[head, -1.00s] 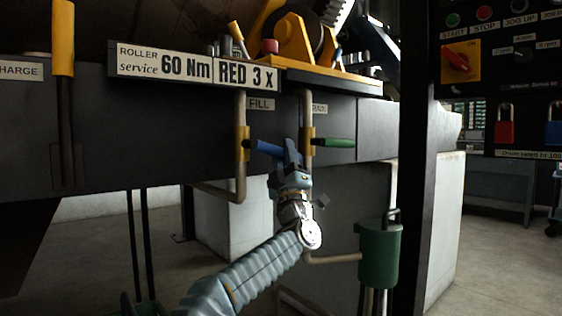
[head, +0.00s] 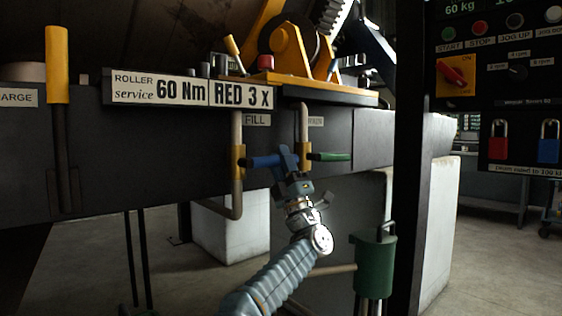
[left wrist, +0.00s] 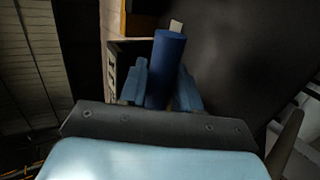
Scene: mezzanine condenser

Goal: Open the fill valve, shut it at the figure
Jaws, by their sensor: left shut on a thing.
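The fill valve has a yellow body (head: 238,162) on a vertical pipe, beside the FILL label (head: 256,119). Its blue handle (head: 263,161) sticks out to the right, nearly level and across the pipe. My left gripper (head: 285,158) is shut on the outer end of this handle. In the left wrist view the blue handle (left wrist: 168,62) stands between the two fingers (left wrist: 160,88) of my left gripper. A display (head: 461,7) at the top right reads 60 kg and is partly cut off. My right gripper is not in view.
A second valve with a green handle (head: 328,156) is close to the right of my left gripper. A dark post (head: 411,150) and control panel (head: 500,85) stand at the right.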

